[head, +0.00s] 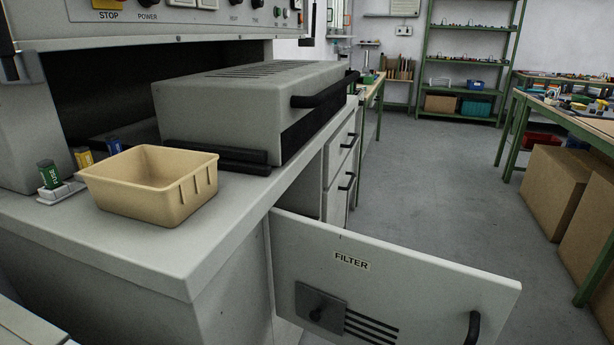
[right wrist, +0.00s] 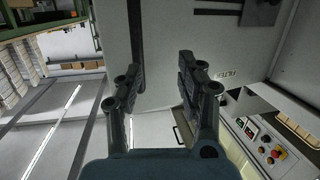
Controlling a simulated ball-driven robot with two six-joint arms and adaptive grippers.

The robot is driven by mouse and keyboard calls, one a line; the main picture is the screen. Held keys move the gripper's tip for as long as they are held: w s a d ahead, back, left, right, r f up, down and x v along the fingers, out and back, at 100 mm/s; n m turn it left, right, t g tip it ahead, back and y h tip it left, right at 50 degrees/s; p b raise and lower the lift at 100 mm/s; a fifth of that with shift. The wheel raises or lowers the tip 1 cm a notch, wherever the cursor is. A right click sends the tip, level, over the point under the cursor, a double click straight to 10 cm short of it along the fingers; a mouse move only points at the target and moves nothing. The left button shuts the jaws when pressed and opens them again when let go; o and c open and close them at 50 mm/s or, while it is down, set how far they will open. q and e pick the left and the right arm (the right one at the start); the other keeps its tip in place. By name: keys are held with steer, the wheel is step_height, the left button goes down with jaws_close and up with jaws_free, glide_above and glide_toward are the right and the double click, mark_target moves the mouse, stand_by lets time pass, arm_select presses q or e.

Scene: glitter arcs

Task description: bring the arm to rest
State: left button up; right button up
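My right gripper (right wrist: 160,78) shows in the right wrist view with its two dark fingers spread apart and nothing between them. Behind the fingers is a pale panel (right wrist: 165,30) with a FILTER label beside the right finger. My right gripper does not show in the head view. My left gripper is in neither view.
The FILTER door (head: 420,275) stands swung open at the front of the grey machine. A beige bin (head: 150,183) sits on its ledge (head: 110,240), beside small labelled blocks (head: 49,174). Cardboard boxes (head: 568,188) stand at right; the middle floor (head: 430,170) is clear.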

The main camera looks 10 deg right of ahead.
steer(key=s+a+f+n+g+y, duration=0.1)
steer(key=s+f+g+y, duration=0.1)
steer(key=s+f, duration=0.35)
steer(key=s+f+n+g+y, duration=0.1)
steer(key=s+f+g, duration=0.15)
steer(key=f, duration=0.65)
steer(key=s+a+f+n+g+y, duration=0.1)
steer(key=s+f+g+y, duration=0.2)
steer(key=f, duration=0.5)
steer(key=s+d+f+g, duration=0.2)
steer(key=s+f, duration=0.1)
steer(key=s, duration=0.3)
steer(key=s+d+f+g+h, duration=0.1)
steer(key=s+d+f+g, duration=0.1)
steer(key=s, duration=0.5)
steer(key=s+d+f+g, duration=0.2)
steer(key=s+f+g, duration=0.1)
steer(key=s, duration=0.4)
steer(key=shift+f+n+h, duration=0.3)
steer(key=shift+f, duration=0.2)
